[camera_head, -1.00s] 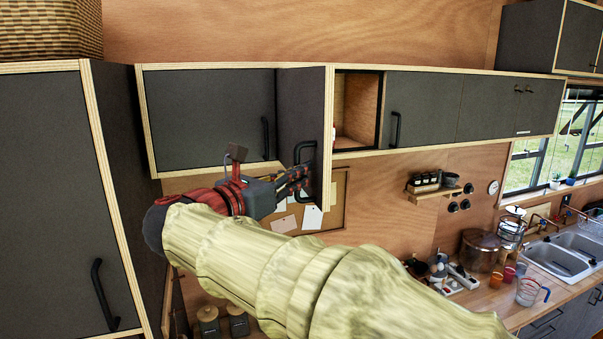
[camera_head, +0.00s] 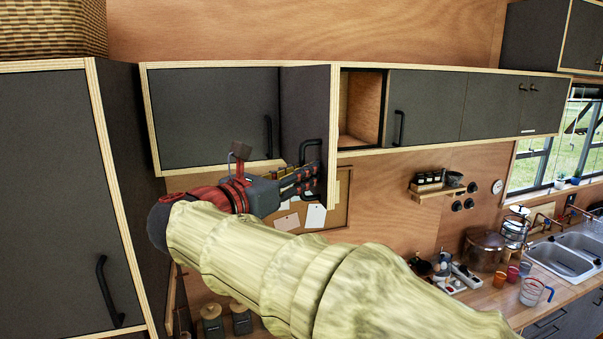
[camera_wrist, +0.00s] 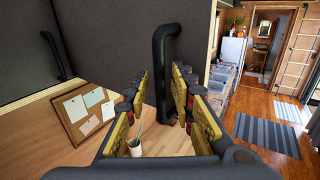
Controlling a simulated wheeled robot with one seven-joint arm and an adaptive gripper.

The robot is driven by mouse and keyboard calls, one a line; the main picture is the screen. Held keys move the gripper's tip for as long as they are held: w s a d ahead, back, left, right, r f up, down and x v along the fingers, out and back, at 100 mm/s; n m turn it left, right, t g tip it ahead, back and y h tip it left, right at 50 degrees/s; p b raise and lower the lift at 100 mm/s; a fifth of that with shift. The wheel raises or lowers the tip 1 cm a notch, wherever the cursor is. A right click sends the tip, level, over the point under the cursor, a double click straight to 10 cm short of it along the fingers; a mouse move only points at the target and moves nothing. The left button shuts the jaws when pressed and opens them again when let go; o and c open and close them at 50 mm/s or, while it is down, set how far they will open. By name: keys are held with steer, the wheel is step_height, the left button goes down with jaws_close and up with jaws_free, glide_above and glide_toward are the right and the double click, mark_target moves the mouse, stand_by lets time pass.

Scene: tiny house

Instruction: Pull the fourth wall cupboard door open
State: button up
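The wall cupboard door (camera_head: 305,105) stands swung out from the row, roughly square to it, with its open compartment (camera_head: 361,105) showing at its right. Its black bar handle (camera_head: 310,151) is on the face turned to the left. My gripper (camera_head: 313,181) is at this handle in the head view. In the wrist view the handle (camera_wrist: 165,75) runs upright between the two fingers of my gripper (camera_wrist: 164,78). The fingers are apart, with a narrow gap showing beside the bar. Whether a finger touches the bar is unclear.
Shut cupboard doors flank it, one at the left (camera_head: 212,115) and one at the right (camera_head: 424,105). A tall dark cabinet (camera_head: 70,200) stands at the near left. A pinboard (camera_head: 340,205) hangs below. The counter (camera_head: 490,295) holds pots and cups.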

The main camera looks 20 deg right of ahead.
steer(key=v, duration=1.2)
